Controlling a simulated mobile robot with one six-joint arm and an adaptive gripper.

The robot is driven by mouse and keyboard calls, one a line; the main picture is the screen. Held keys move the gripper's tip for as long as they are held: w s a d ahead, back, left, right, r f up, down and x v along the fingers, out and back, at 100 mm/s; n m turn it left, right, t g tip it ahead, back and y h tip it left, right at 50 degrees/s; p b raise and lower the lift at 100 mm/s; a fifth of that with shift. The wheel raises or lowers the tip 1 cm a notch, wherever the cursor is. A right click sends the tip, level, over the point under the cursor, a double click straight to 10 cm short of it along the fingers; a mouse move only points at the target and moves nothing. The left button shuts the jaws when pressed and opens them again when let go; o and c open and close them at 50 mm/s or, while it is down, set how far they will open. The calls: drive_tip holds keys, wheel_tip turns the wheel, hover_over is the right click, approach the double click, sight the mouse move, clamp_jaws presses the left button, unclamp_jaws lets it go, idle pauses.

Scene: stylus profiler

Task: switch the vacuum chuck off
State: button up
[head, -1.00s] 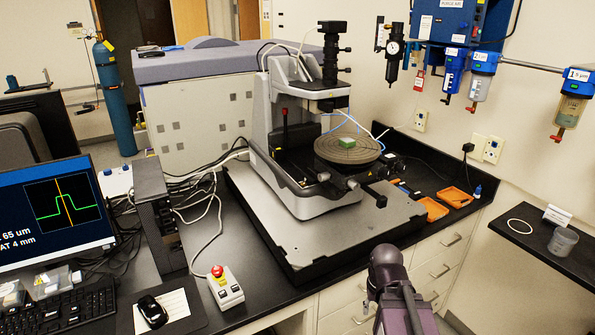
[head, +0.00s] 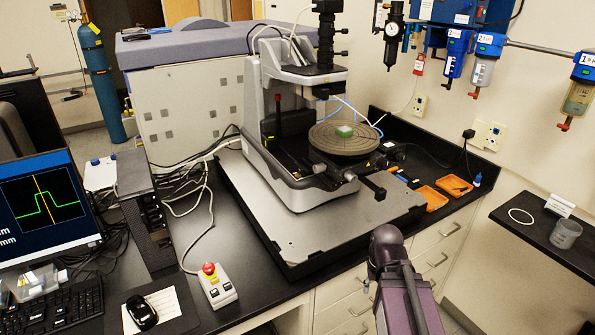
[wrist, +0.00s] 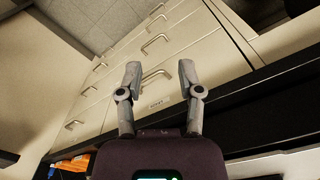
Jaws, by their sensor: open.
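The round grey chuck (head: 340,147) sits on the profiler (head: 272,183) in the head view, with a small green sample (head: 344,131) on top. A dark lever with a red end (head: 279,99) stands on the profiler left of the chuck. I cannot tell which control switches the chuck's vacuum. In the wrist view my gripper (wrist: 160,80) is open and empty, its two fingers pointing toward the bench drawers. In the head view my arm is in front of the bench, well short of the chuck; the fingers are hidden there.
A control box with a red button (head: 216,283) lies on the bench at front left, beside a mouse (head: 142,312). Orange trays (head: 453,187) lie right of the profiler. Drawers (wrist: 154,92) face my gripper. A side shelf (head: 533,232) is at right.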

drive_tip(key=w+a+r+m+t+h+p, duration=0.1)
drive_tip(key=w+a+r+m+h+p, duration=0.1)
drive_tip(key=w+a+r, duration=0.1)
drive_tip(key=w+a+r+m+t+h+p, duration=0.2)
drive_tip(key=w+a+r+p, duration=0.1)
drive_tip(key=w+a+r, duration=0.1)
drive_tip(key=w+a+r+m+t+h+p, duration=0.1)
drive_tip(key=w+a+r+m+h+p, duration=0.1)
drive_tip(key=w+a+r+m, duration=0.1)
drive_tip(key=shift+w+a+r, duration=0.4)
drive_tip(key=shift+w+r, duration=0.1)
drive_tip(key=shift+r, duration=0.25)
drive_tip(key=w+a+r+m+t+h+p, duration=0.2)
drive_tip(key=w+a+r+m+t+p, duration=0.15)
drive_tip(key=a+r, duration=0.55)
drive_tip(key=m+t+p, duration=0.2)
drive_tip(key=t, duration=0.2)
approach(299, 171)
drive_tip(key=v, duration=0.4)
drive_tip(key=shift+w+d+n, duration=0.15)
drive_tip(key=shift+w+n, duration=0.1)
drive_tip(key=b+x, duration=0.4)
drive_tip(key=x, duration=0.8)
drive_tip(key=shift+f, duration=0.2)
drive_tip(key=shift+b+x, duration=0.3)
drive_tip(key=shift+x, duration=0.55)
